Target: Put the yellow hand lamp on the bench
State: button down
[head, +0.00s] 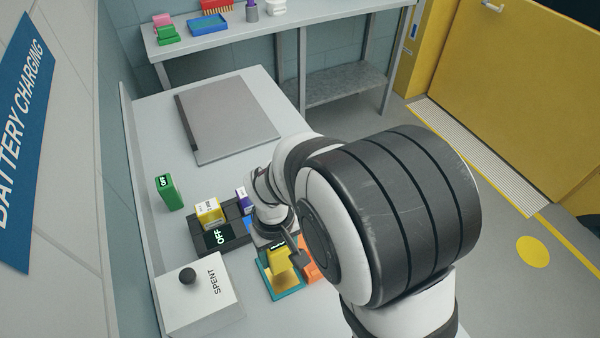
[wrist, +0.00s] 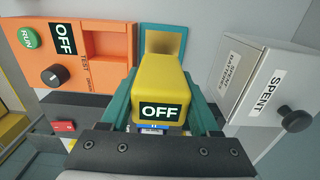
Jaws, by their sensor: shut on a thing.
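The yellow hand lamp (head: 280,261) is at the teal holder (head: 287,292), on the near part of the grey worktop (head: 262,85). In the wrist view the lamp (wrist: 161,88) is centred, with a black OFF label facing me. Teal holder parts (wrist: 150,40) show behind and beside it. My gripper (head: 283,249) is shut on the lamp; in the wrist view my gripper (wrist: 160,112) has a jaw on either side of it. I cannot tell whether the lamp is touching the holder. My arm hides part of the worktop.
A white SPENT box (head: 197,303) and an orange tester (wrist: 88,42) flank the holder. A dark charger (head: 232,241) holds small packs; a green pack (head: 168,191) stands beyond. A flat grey plate (head: 230,118) lies farther back. A rear shelf (head: 310,12) carries coloured items.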

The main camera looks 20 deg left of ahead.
aim_at(278, 261)
jog(key=f, duration=0.4)
jog(key=shift+a+f, duration=0.1)
jog(key=shift+a, duration=0.1)
jog(key=shift+f, duration=0.15)
jog(key=shift+c, duration=2)
grip_release()
notch_tip(278, 261, up, 12)
jog(key=shift+d+r, duration=0.1)
jog(key=shift+r, duration=0.1)
jog(key=s+d+r+m, duration=0.2)
jog(key=d+r+m, duration=0.15)
jog(key=d, duration=0.35)
jog(key=s+d+r+m, duration=0.2)
jog(key=d+m, duration=0.2)
jog(key=d, duration=0.4)
jog(key=s+d+m+y, duration=0.1)
jog(key=s+d+m, duration=0.4)
jog(key=s+m, duration=0.2)
jog(key=shift+s+d+y, duration=0.4)
jog(key=shift+s, duration=0.25)
